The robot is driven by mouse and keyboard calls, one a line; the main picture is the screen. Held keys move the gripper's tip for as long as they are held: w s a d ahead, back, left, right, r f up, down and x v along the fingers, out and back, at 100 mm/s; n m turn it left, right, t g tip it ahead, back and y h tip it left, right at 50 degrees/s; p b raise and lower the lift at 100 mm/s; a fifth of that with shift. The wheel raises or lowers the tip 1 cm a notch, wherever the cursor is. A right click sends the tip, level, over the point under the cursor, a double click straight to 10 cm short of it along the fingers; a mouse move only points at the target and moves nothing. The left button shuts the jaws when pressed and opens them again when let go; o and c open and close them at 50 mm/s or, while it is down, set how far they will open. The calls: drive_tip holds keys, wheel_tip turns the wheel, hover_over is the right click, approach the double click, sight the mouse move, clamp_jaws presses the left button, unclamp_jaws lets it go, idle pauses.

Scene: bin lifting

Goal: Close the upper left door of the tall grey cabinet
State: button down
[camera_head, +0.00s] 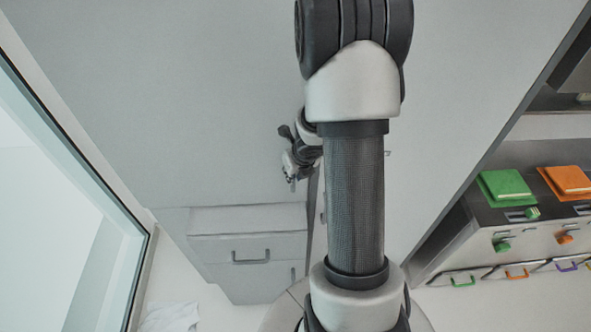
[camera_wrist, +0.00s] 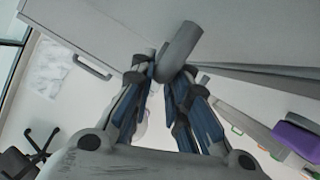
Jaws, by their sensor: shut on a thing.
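The tall grey cabinet fills the back of the head view. Its upper left door (camera_head: 180,110) is the large flat grey panel left of my arm. The door's lower edge lies above a drawer front. Whether the door stands ajar is hard to tell, because my arm covers much of its right edge. My gripper (camera_head: 291,181) is at the door's lower right part. In the wrist view, my gripper (camera_wrist: 163,80) has its blue-grey fingers closed around the lower end of a rounded grey bar handle (camera_wrist: 181,52).
A drawer front (camera_head: 240,222) with a dark handle (camera_head: 251,257) lies below the door. A glass-panelled frame (camera_head: 75,150) stands at the left. Counters with green and orange boxes (camera_head: 505,187) are at the right. A dark chair (camera_wrist: 35,148) shows in the wrist view.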

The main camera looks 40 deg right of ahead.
drive_tip(key=shift+w+d+r, duration=0.25)
drive_tip(key=shift+w, duration=0.05)
drive_tip(key=c, duration=2)
unclamp_jaws()
drive_tip(key=o, duration=0.3)
drive_tip(key=shift+w+d+f, duration=0.2)
drive_tip(key=shift+w+d, duration=0.05)
drive_tip(key=shift+w, duration=0.15)
drive_tip(key=shift+o, duration=0.7)
drive_tip(key=shift+s, duration=0.2)
drive_tip(key=v, duration=1.2)
drive_tip(key=shift+a, duration=0.15)
